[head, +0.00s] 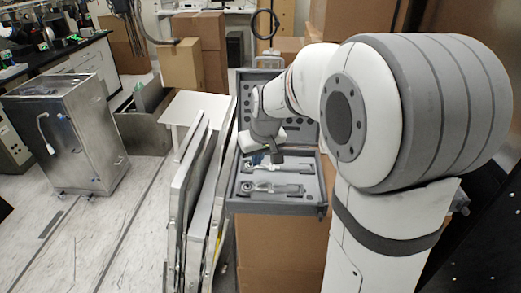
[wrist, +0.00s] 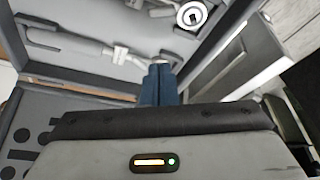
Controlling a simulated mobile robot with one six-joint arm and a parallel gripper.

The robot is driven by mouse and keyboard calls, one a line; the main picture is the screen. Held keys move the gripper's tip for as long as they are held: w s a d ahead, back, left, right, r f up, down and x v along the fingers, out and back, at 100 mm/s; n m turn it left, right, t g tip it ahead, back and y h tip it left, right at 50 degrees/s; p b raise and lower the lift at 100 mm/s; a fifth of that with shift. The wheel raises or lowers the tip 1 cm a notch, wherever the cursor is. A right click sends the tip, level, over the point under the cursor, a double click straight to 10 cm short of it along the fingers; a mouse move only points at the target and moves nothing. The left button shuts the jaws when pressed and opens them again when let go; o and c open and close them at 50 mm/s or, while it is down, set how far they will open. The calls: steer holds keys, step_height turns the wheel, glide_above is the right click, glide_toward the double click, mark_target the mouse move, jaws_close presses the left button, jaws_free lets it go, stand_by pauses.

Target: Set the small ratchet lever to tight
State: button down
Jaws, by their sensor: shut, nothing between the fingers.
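Two silver ratchets lie in the grey tray of an open tool case (head: 315,205). The front ratchet (head: 275,188) has its round head at the left; in the wrist view that round head (wrist: 191,15) shows at the top. The back ratchet (wrist: 75,40) lies along the tray nearer the lid, its head end mostly hidden by my fingers. I cannot tell which ratchet is the small one, nor its lever's setting. My gripper (head: 258,158) is over the back ratchet's left end. Its blue fingers (wrist: 160,72) are shut and empty; contact cannot be told.
The case lid (head: 245,88) stands open behind the tray, close to my arm. The case rests on a cardboard box (head: 265,250). Flat panels (head: 190,195) lean just left of it. A metal cabinet (head: 70,135) stands farther left, with open floor between.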

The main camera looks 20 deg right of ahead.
mark_target(261, 185)
steer(key=x, duration=0.3)
steer(key=shift+w+f, duration=0.1)
steer(key=shift+f, duration=0.3)
steer(key=shift+s+d+f+p, duration=0.1)
steer(key=shift+s+f+p, duration=0.05)
steer(key=shift+s+p, duration=0.25)
steer(key=shift+s+d, duration=0.2)
steer(key=shift+s, duration=1)
steer(key=shift+s+p, duration=0.25)
steer(key=shift+p, duration=0.05)
steer(key=shift+d, duration=0.15)
steer(key=shift+d, duration=0.15)
